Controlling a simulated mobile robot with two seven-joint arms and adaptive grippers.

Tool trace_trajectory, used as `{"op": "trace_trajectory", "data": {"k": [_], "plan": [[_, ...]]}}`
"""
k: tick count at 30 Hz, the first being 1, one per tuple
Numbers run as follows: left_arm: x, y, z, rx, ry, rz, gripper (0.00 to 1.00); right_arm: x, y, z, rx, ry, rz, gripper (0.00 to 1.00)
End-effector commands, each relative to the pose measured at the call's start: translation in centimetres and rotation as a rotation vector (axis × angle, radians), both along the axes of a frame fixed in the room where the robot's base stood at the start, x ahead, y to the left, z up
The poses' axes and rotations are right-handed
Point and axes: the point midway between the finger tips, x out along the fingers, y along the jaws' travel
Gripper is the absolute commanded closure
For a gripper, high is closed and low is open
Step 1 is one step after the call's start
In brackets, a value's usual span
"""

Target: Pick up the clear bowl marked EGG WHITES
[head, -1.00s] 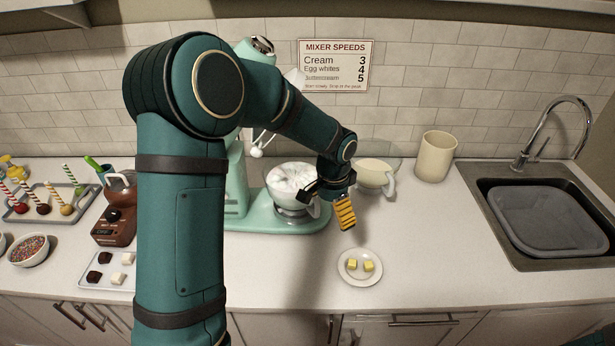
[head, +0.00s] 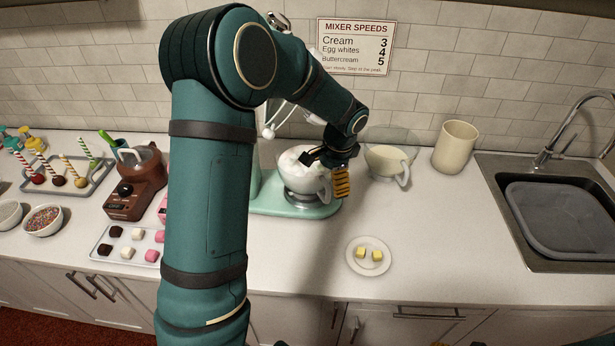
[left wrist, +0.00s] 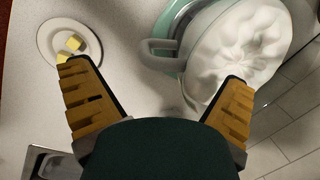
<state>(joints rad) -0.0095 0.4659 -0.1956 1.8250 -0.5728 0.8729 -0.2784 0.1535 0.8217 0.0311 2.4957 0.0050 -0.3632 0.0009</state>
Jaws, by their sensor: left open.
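I cannot read an EGG WHITES mark on any bowl. A clear bowl with white foam and a handle (head: 303,180) sits on the mint-green mixer's base (head: 268,206); it also shows in the left wrist view (left wrist: 240,45), with its handle to the left. A second clear bowl with cream-coloured contents and a handle (head: 387,160) stands to its right. My left gripper (head: 328,168) is at the right side of the foam bowl, overlapping its handle in the head view. In the left wrist view its fingers (left wrist: 160,75) are open and the gap is empty. My right gripper is not in view.
A plate with yellow cubes (head: 351,262) lies in front. A beige canister (head: 455,147) and a sink (head: 555,225) are to the right. A brown scale-like appliance (head: 135,185) and trays of sweets (head: 97,250) are to the left. The front-right counter is clear.

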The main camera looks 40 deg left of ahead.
Motion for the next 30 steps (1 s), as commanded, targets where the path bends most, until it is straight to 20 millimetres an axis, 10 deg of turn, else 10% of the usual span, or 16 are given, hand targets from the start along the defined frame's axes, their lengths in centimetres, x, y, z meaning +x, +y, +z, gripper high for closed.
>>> {"op": "trace_trajectory", "data": {"k": [19, 26, 30], "plan": [[0.2, 1.1, -4.8, 0.000, 0.002, 0.000, 0.00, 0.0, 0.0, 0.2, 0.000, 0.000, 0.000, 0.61], [0.2, 1.1, -4.7, 0.001, 0.002, 0.000, 0.81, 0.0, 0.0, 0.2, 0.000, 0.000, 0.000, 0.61], [0.3, 1.1, -4.6, 0.002, -0.001, 0.000, 0.85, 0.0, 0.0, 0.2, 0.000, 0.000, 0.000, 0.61]]}}
